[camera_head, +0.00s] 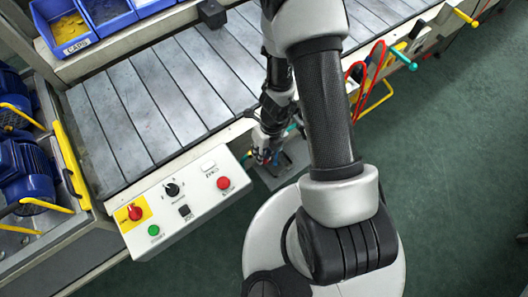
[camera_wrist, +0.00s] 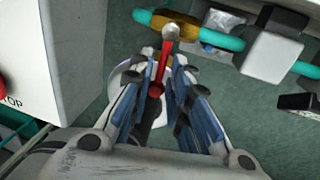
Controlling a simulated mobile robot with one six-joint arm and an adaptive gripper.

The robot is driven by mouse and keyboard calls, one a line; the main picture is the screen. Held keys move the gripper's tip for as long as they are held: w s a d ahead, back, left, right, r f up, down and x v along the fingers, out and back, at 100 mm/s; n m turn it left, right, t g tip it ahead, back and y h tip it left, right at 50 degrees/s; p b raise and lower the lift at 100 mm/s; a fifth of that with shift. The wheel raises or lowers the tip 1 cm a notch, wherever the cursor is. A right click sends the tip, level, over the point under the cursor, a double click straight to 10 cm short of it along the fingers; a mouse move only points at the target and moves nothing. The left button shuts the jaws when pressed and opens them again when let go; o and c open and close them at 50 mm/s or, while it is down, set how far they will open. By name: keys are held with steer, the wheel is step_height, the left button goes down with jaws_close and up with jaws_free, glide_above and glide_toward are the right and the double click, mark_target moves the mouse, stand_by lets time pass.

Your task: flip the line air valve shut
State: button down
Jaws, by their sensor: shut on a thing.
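The line air valve shows as a red lever (camera_wrist: 162,66) with a pale round knob at its top end, in the wrist view. My gripper (camera_wrist: 160,80) has its two fingers on either side of the lever and is shut on it. The knob end sticks out beyond the fingertips. In the head view my gripper (camera_head: 265,148) is low beside the conveyor's front edge, right of the control box; the lever cannot be made out there.
A teal air pipe (camera_wrist: 222,41) with a yellow section and a grey block (camera_wrist: 270,50) lie just past the fingers. The white control box (camera_head: 185,200) with buttons stands close on the left. The slatted conveyor (camera_head: 150,100) is behind. Green floor at right is open.

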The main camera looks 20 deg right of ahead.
steer(key=shift+w, duration=0.1)
stand_by(0.3)
steer(key=c, duration=1.8)
jaws_free()
steer(key=r, duration=0.4)
steer(key=d+r, duration=0.1)
steer(key=r, duration=0.3)
steer(key=d+r, duration=0.1)
steer(key=r, duration=0.3)
steer(key=shift+w+d, duration=0.1)
steer(key=shift+w, duration=0.15)
steer(key=s+a+r+n+t+h, duration=0.1)
steer(key=s+r+n+t, duration=0.1)
steer(key=r+n, duration=0.9)
steer(key=s+a+r+n+t, duration=0.1)
steer(key=s+r+n, duration=0.2)
steer(key=r+n, duration=0.75)
steer(key=s+r+n, duration=0.2)
steer(key=n, duration=0.1)
steer(key=s+d+r+n+t, duration=0.1)
steer(key=s+n, duration=0.1)
steer(key=n, duration=0.2)
steer(key=s+r+n+t+h, duration=0.1)
steer(key=s+r+n, duration=0.1)
steer(key=n, duration=0.2)
steer(key=shift+s+d+r, duration=0.15)
steer(key=shift+s+r, duration=0.15)
steer(key=shift+r, duration=0.05)
